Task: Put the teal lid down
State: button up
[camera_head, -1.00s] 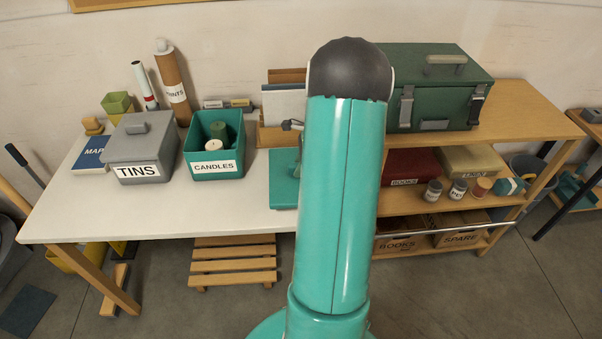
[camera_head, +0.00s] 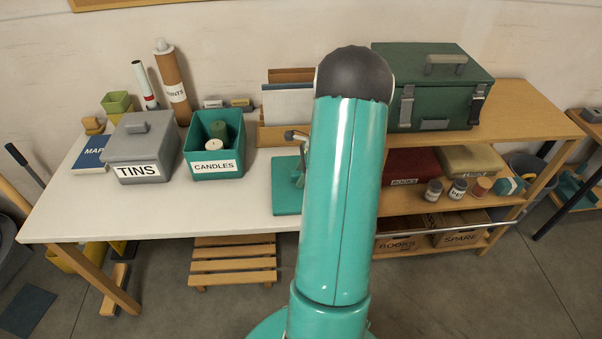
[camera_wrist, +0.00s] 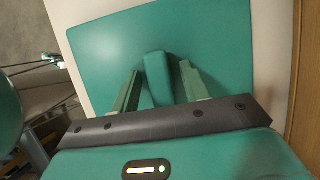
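The teal lid (camera_head: 285,190) lies flat on the white tabletop, right of the candles box, partly hidden behind my arm. In the wrist view the lid (camera_wrist: 105,50) fills the middle, with its raised handle (camera_wrist: 157,80) standing up from it. My gripper (camera_wrist: 160,75) is down over the lid, one finger on each side of the handle. Narrow gaps show between the fingers and the handle, so it looks open around it. In the head view most of my gripper is hidden by my arm. The open teal candles box (camera_head: 213,167) holds a green and a white candle.
A grey tins box (camera_head: 140,150) stands left of the candles box. A letter holder (camera_head: 287,105) stands behind the lid, and a dark green toolbox (camera_head: 433,88) is on the wooden bench at right. The white tabletop (camera_head: 200,205) is clear in front.

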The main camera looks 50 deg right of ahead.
jog(key=shift+r, duration=0.15)
jog(key=v, duration=1.2)
jog(key=w+a+r+n+h, duration=0.15)
jog(key=a+r+n, duration=0.25)
jog(key=a, duration=0.4)
jog(key=w+a+r+n, duration=0.2)
jog(key=a+r+n, duration=0.3)
jog(key=a, duration=0.3)
jog(key=w+a+r+n+h, duration=0.15)
jog(key=a+r+n, duration=0.25)
jog(key=a, duration=0.5)
jog(key=s+a+r+n+t, duration=0.1)
jog(key=s+a+n, duration=0.3)
jog(key=a+n, duration=0.3)
jog(key=s+a+r+n+t, duration=0.1)
jog(key=s+a+n, duration=0.4)
jog(key=a, duration=0.7)
jog(key=r+n, duration=0.1)
jog(key=n, duration=0.1)
jog(key=shift+n, duration=0.4)
jog(key=shift+s+r, duration=0.1)
jog(key=shift+r, duration=0.05)
